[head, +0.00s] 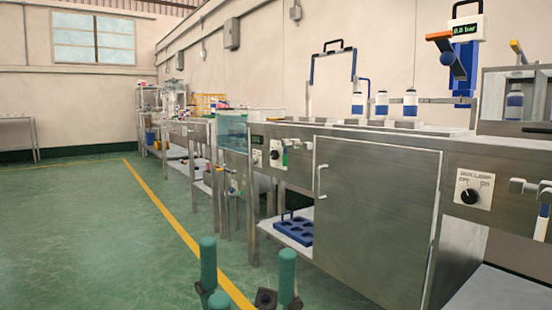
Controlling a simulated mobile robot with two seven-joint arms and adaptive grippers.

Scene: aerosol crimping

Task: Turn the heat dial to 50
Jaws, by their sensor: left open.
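My right gripper is not in view.
A water bath (238,132) stands left of the dials. A cupboard door (372,222) and a box-lamp dial (469,196) are to the right. A blue rack (294,228) lies on the lower shelf. The green floor (90,225) is clear on the left.

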